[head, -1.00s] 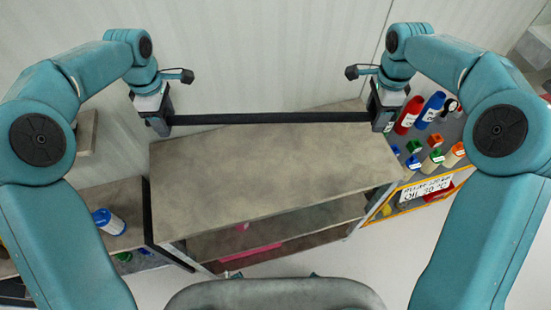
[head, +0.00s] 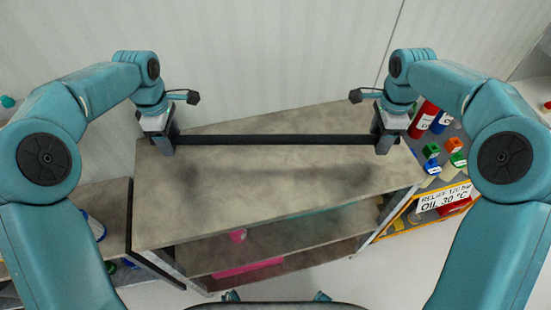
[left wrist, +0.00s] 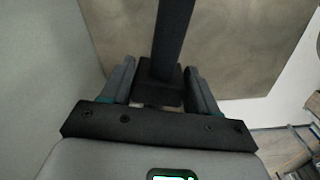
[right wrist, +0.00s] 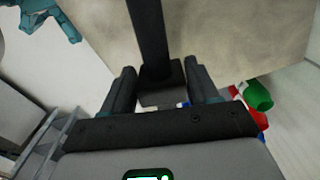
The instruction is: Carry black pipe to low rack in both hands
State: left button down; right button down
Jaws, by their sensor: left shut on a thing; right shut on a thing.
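The black pipe (head: 275,140) runs level from left to right in the head view, above the back part of the low rack's grey-brown top (head: 250,190). A shadow lies on the top below it. My left gripper (head: 166,146) is shut on the pipe's left end, and my right gripper (head: 384,144) is shut on its right end. In the left wrist view the pipe (left wrist: 172,40) sits between the fingers by a dark block. The right wrist view shows the pipe (right wrist: 150,35) held likewise. The contact between pipe and top cannot be made out.
Red (head: 424,120) and blue (head: 441,122) cylinders and several coloured blocks stand on a unit right of the rack, above a sign (head: 443,196). A lower shelf holds a pink thing (head: 248,267). Another shelf unit (head: 105,205) stands at the left. The wall is behind.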

aim_at(175, 147)
pick_arm(q)
jog(key=shift+w+f, duration=0.1)
pick_arm(e)
jog(key=shift+w+f, duration=0.1)
